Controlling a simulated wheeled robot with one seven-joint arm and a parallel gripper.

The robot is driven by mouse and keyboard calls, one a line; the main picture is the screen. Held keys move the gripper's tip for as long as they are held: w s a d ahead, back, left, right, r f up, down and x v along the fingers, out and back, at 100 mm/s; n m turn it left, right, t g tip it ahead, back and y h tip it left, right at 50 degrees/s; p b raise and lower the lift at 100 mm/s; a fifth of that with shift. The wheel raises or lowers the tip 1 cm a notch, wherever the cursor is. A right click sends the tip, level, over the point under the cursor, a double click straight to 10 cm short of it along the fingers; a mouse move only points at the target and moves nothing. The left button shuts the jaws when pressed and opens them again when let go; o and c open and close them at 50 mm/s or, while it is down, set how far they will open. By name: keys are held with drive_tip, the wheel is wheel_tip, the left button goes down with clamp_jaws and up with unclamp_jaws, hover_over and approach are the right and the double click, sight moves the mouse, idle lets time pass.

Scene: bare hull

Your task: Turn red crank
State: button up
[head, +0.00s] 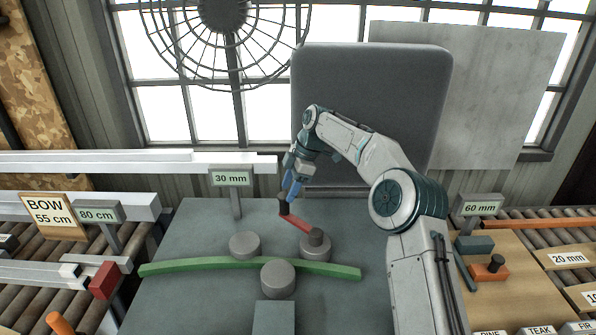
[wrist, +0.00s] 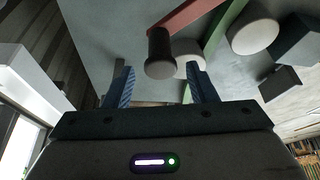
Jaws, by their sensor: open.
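The red crank (head: 300,221) is a flat red arm on the grey bench, with a dark upright handle (head: 284,207) at its far left end and a dark round hub (head: 317,238) at its near right end. My gripper (head: 289,190) is open, pointing down at the handle. In the wrist view the red arm (wrist: 193,17) runs to the upper right from the dark handle (wrist: 160,55). The handle lines up with the gap between my blue fingers (wrist: 160,70), with space on both sides. I cannot tell how deep it sits between them.
A green strip (head: 205,264) runs across the bench (head: 190,230) between grey round posts (head: 278,277), close to the crank. A 30 mm sign (head: 231,178) stands behind left. Roller conveyors flank the bench, and a red block (head: 104,280) is at the left.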

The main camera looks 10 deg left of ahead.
drive_tip(key=v, duration=0.7)
drive_tip(key=shift+r+p, duration=0.2)
drive_tip(key=shift+p, duration=0.1)
drive_tip(key=shift+r, duration=0.1)
drive_tip(key=s+d+r+m+t+h, duration=0.2)
drive_tip(key=s+d+r+m, duration=0.2)
drive_tip(key=s+d+m, duration=0.4)
drive_tip(key=s+d+r+m+t+h, duration=0.2)
drive_tip(key=s+d+r+m, duration=0.15)
drive_tip(key=s+d, duration=0.45)
drive_tip(key=s+d+f+m, duration=0.2)
drive_tip(key=s+d+m, duration=0.1)
drive_tip(key=s, duration=0.4)
drive_tip(key=s+d+f+m, duration=0.3)
drive_tip(key=s+d+m, duration=0.1)
drive_tip(key=s, duration=0.3)
drive_tip(key=s+d+f+m+t, duration=0.1)
drive_tip(key=s+d+f+m, duration=0.2)
drive_tip(key=s, duration=0.5)
drive_tip(key=shift+d+m, duration=0.55)
drive_tip(key=shift+d, duration=0.75)
